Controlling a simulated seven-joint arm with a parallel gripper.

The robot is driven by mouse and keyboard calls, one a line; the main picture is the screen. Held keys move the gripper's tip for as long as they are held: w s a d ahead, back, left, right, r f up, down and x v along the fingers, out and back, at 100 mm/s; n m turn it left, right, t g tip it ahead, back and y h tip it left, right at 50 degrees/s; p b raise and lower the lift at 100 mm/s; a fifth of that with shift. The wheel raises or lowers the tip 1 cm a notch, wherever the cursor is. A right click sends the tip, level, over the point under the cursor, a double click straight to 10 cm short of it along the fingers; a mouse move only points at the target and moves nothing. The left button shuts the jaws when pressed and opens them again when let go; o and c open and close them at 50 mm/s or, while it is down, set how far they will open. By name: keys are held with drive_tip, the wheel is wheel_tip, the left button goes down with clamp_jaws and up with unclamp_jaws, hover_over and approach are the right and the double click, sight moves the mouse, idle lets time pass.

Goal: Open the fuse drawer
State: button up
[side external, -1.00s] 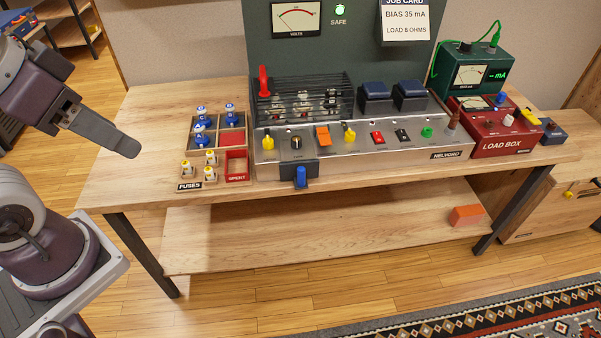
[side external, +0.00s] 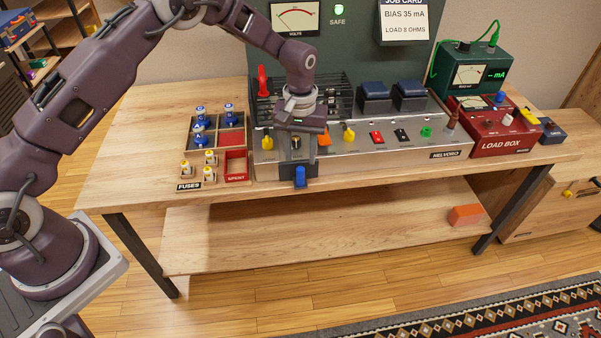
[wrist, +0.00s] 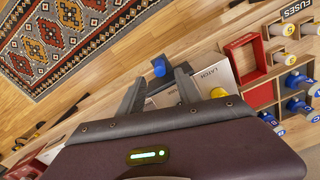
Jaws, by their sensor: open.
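The fuse drawer (side external: 312,168) is a dark block low on the front of the silver amplifier, with an upright blue handle (side external: 300,176). The blue handle also shows in the wrist view (wrist: 159,67), just beyond the fingertips and between their lines. My gripper (side external: 297,148) is above the drawer front, pointing down, and hides part of the panel. In the wrist view my gripper (wrist: 160,85) has its two dark fingers spread apart, with nothing held between them. A label reading LATCH (wrist: 212,82) lies beside the fingers, near a yellow knob (wrist: 218,92).
A fuse tray (side external: 218,148) with blue and yellow fuses and a red SPENT bin (side external: 236,165) stands left of the amplifier. Switches line the panel to the right, and a red load box (side external: 495,130) is farther right. The bench front (side external: 390,168) is clear.

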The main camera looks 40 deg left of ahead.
sight(301, 168)
wheel_tip(301, 168, down, 7)
drive_tip(key=shift+f, duration=0.15)
clamp_jaws()
idle(1.5)
